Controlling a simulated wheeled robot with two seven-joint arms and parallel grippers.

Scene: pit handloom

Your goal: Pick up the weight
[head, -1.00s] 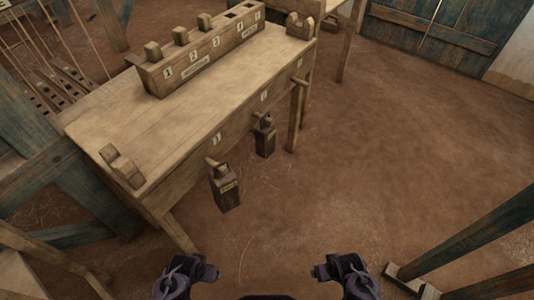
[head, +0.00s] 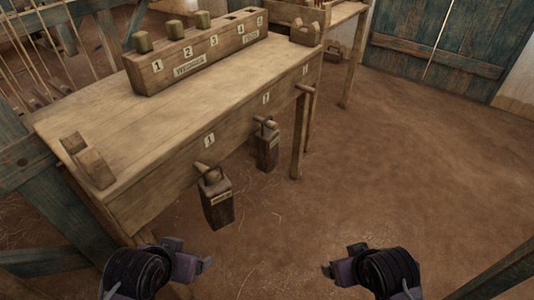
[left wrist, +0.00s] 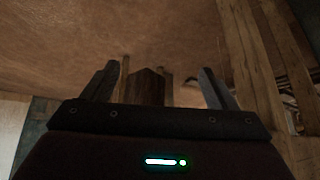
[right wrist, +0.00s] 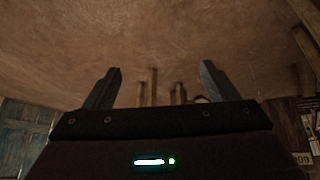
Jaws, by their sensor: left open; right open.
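A dark wooden weight (head: 217,203) with a small label hangs from a peg on the front side of the wooden table, under a "1" tag. A second similar weight (head: 267,150) hangs from another peg farther back. My left gripper (head: 188,256) is open and empty, below and left of the nearer weight and apart from it. In the left wrist view a dark block, apparently a weight (left wrist: 145,87), shows between the open fingers, beyond them. My right gripper (head: 338,268) is open and empty over the floor, right of the weights.
The table (head: 100,115) carries a numbered wooden rack (head: 195,62) with blocks in some slots. A third peg (head: 306,88) on its side is bare. Blue timber (head: 495,275) stands at the lower right. The floor (head: 400,170) right of the table is clear.

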